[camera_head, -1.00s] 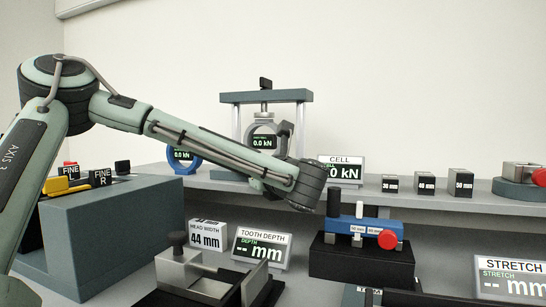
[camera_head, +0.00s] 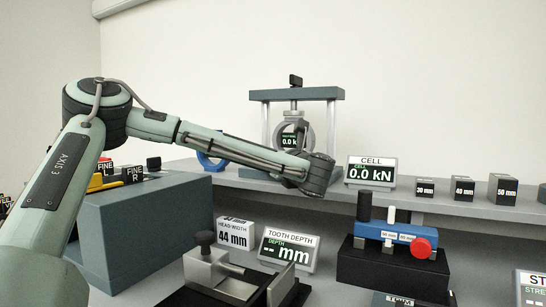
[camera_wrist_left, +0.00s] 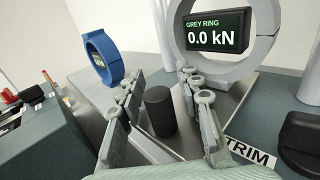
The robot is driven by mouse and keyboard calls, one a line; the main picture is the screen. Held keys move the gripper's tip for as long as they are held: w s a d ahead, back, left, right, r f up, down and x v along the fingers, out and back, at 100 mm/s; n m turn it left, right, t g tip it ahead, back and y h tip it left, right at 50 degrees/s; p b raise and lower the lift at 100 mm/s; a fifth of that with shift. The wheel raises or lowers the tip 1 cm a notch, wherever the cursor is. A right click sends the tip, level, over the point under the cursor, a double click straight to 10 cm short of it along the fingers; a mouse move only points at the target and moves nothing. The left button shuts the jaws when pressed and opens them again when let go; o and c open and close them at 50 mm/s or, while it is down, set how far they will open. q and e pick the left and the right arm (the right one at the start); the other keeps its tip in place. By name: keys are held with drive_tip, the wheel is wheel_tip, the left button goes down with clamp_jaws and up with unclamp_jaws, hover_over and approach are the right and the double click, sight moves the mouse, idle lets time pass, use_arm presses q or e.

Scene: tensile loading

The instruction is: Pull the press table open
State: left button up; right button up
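The press (camera_head: 297,95) stands on the back bench, with a grey ring (camera_head: 282,138) reading 0.0 kN inside its frame. In the left wrist view the grey ring (camera_wrist_left: 262,40) stands above a metal plate (camera_wrist_left: 232,103), which looks like the press table. A dark upright cylinder (camera_wrist_left: 160,112), like a knob, is at the plate's near side. My left gripper (camera_wrist_left: 163,82) is open, with one finger on each side of the cylinder; whether they touch it I cannot tell. In the head view my left wrist hides the press's lower front. My right gripper is not in view.
A blue ring (camera_wrist_left: 102,55) stands left of the press. A CELL display (camera_head: 371,173) and several black blocks stand to the right on the bench. A TRIM label (camera_wrist_left: 250,152) and a black knob (camera_wrist_left: 300,140) lie right of my fingers. A blue fixture (camera_head: 395,232) stands in front.

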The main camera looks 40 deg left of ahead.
use_arm(q)
clamp_jaws()
idle(0.3)
